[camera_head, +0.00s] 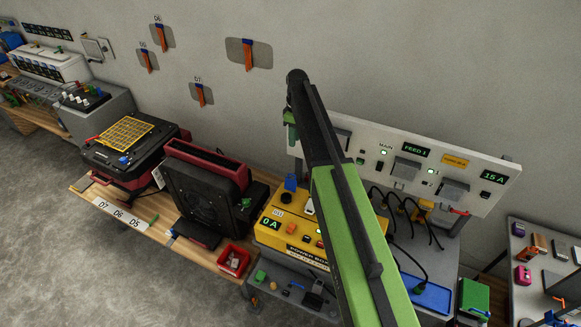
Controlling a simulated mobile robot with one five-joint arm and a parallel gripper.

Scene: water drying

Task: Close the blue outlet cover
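A small blue piece (291,183) stands up at the back left of the top of the yellow power box (283,237). It looks like a raised blue outlet cover, but it is too small to be sure. My green and black arm reaches from the bottom edge up toward the wall panel and hides the right part of the box.
A white wall panel (340,122) with sockets and black cables is behind my arm. A black fan-like machine (207,203) and a small red bin (234,261) are left of the box. A blue tray (427,294) lies to the right.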

